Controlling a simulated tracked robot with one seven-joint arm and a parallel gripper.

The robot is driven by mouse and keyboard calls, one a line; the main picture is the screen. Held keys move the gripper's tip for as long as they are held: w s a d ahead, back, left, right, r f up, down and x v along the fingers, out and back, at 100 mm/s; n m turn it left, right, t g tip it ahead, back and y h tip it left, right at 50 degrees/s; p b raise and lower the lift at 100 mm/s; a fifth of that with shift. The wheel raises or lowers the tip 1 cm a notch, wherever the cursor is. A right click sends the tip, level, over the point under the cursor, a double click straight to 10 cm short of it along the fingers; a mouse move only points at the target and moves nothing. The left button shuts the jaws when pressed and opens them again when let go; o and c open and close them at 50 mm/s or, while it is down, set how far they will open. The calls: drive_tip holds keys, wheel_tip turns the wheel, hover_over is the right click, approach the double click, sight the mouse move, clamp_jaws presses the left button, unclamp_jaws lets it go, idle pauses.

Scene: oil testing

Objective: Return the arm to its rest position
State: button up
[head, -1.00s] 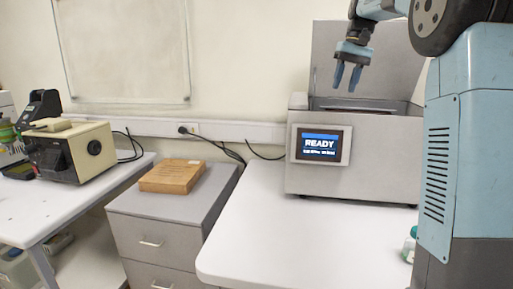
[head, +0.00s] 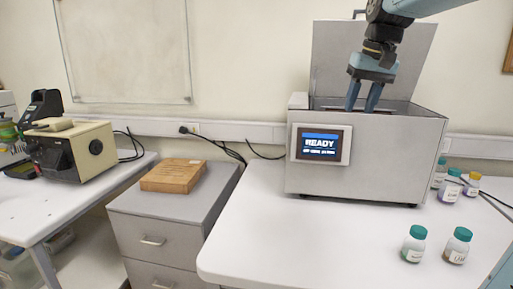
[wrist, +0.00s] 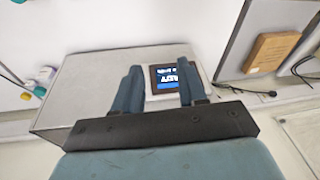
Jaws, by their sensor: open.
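My gripper (head: 364,100) is open, with its fingers pointing down over the opening of the grey testing machine (head: 400,160). Its fingertips look level with or just behind the machine's front rim, and I cannot tell how deep they reach. Nothing shows between the fingers. The machine's lid (head: 333,60) stands raised behind the gripper, and its screen (head: 320,145) reads READY. In the wrist view, both fingers of my gripper (wrist: 158,84) stand apart, with the machine (wrist: 85,85) beyond them. My arm comes in from the top right.
Two green-capped bottles (head: 414,244) (head: 458,246) stand on the white table (head: 265,235), and several more stand right of the machine (head: 450,187). A wooden box (head: 173,176) lies on the grey drawer cabinet (head: 150,225). A beige instrument (head: 75,150) stands at left. The table's front left is clear.

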drive_tip(key=s+a+f+t+h, duration=0.1)
drive_tip(key=s+f+t, duration=0.2)
drive_tip(key=s+f, duration=1.1)
drive_tip(key=s, duration=0.5)
drive_tip(key=shift+f, duration=0.35)
drive_tip(key=shift+a, duration=0.1)
